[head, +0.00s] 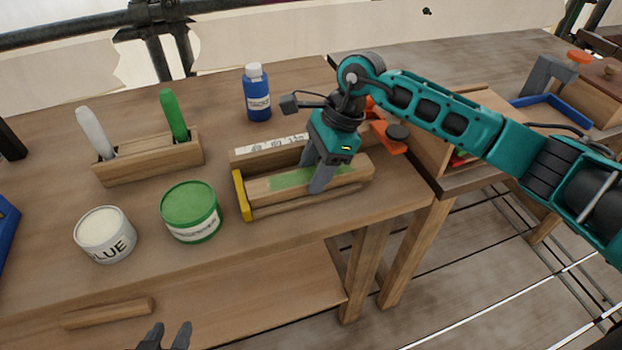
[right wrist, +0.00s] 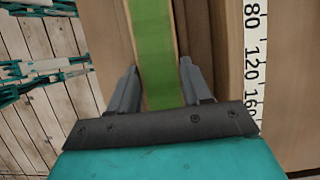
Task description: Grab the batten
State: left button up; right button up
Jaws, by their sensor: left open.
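The batten (head: 280,195) is a long wooden bar with a green patch on its top. It lies in a wooden holder with a yellow end piece (head: 242,195) at its left end. My right gripper (head: 313,177) points down over the batten, with one finger on each side of it. In the right wrist view, the green top (right wrist: 157,60) runs between the two fingertips (right wrist: 158,68). The fingers are very close to its sides; whether they press on it I cannot tell. My left gripper (head: 167,338) is low at the bottom edge, open and empty, away from the batten.
A ruler strip (head: 270,145) lies behind the batten. A wooden piece (head: 108,312) is on the lower shelf.

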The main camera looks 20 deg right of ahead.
jog(key=c, duration=0.6)
jog(key=shift+c, duration=0.3)
jog(key=shift+r, duration=0.15)
